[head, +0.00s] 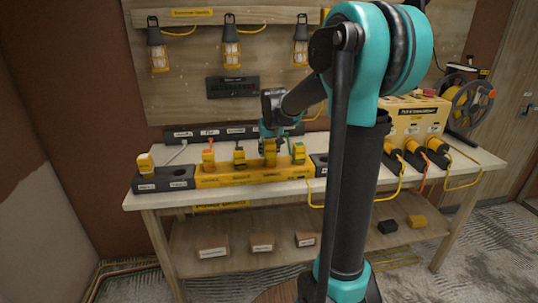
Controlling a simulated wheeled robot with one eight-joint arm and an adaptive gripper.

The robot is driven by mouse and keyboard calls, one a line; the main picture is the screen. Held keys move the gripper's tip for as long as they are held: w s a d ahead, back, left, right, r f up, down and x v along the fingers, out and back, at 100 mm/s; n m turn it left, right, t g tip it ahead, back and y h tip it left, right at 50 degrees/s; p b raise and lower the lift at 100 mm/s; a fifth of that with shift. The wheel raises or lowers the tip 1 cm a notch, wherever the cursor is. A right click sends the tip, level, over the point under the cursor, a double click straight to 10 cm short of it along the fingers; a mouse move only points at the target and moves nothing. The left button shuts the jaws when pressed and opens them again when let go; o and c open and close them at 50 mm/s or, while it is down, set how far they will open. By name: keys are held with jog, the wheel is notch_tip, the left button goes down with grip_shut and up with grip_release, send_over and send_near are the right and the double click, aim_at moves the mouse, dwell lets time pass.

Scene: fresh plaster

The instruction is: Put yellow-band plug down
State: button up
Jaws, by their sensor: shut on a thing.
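My gripper (271,144) is at the workbench, above the yellow power strip (255,177). It is shut on a yellow plug (270,159), taken as the yellow-band plug. The plug is upright at the strip. Its band is too small to make out, and I cannot tell whether its base touches the strip. My gripper's fingers partly hide its top.
A black block (163,180) holds another plug (145,164). A yellow box (415,118) and cable reel (468,105) stand right.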

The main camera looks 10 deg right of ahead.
jog(key=shift+f, duration=0.85)
jog(key=shift+f, duration=0.1)
jog(key=o, duration=1.2)
jog(key=v, duration=1.2)
jog(key=s+d+f, duration=0.1)
jog(key=s+f, duration=0.6)
jog(key=s, duration=0.1)
jog(key=s+d+f, duration=0.1)
jog(key=s+f, duration=0.7)
jog(key=s, duration=0.1)
jog(key=s+d+f, duration=0.2)
jog(key=s+f, duration=0.5)
jog(key=s, duration=0.2)
jog(key=shift+f, duration=0.2)
